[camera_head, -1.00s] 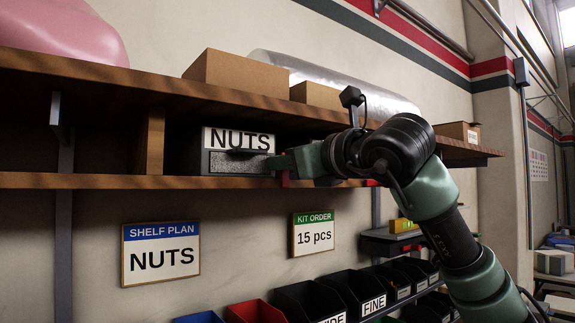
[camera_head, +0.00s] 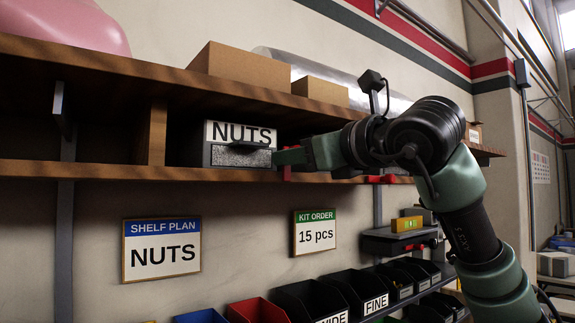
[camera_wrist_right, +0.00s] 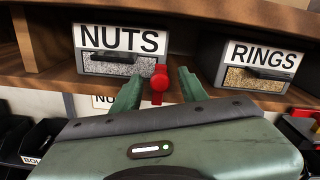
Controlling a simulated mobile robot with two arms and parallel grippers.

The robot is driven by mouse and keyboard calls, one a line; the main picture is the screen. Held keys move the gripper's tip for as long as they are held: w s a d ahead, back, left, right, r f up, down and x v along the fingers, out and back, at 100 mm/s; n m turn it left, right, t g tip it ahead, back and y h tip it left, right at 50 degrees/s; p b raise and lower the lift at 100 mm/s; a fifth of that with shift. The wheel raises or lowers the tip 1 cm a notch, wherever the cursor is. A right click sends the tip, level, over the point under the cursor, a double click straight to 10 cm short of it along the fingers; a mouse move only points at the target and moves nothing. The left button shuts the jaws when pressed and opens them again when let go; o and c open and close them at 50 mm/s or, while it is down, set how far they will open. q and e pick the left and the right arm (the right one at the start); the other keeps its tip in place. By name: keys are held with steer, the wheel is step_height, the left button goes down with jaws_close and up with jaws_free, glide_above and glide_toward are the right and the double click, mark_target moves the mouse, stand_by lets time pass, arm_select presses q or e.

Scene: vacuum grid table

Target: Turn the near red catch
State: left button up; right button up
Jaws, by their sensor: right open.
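The near red catch (camera_wrist_right: 160,78) sits on the front edge of the shelf, beside the NUTS drawer. In the right wrist view it has a round knob with an upright red bar. In the head view only a strip of it (camera_head: 287,166) shows behind a finger. My right gripper (camera_wrist_right: 160,76) is open, with one finger on each side of the catch and visible gaps between. In the head view its fingertips (camera_head: 277,157) are in front of the lower right corner of the NUTS drawer (camera_head: 240,156). My left gripper is not in view.
Another red piece (camera_head: 380,179) is farther right along the shelf edge (camera_head: 100,172). The RINGS drawer (camera_wrist_right: 257,68) is right of the catch. Cardboard boxes (camera_head: 238,70) stand on the top board. Dark bins (camera_head: 310,297) and a yellow item (camera_head: 406,224) are below.

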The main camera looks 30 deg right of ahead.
steer(key=s+b, duration=0.1)
steer(key=s, duration=0.3)
steer(key=shift+s+d, duration=0.15)
steer(key=shift+d, duration=0.05)
steer(key=shift+f, duration=0.1)
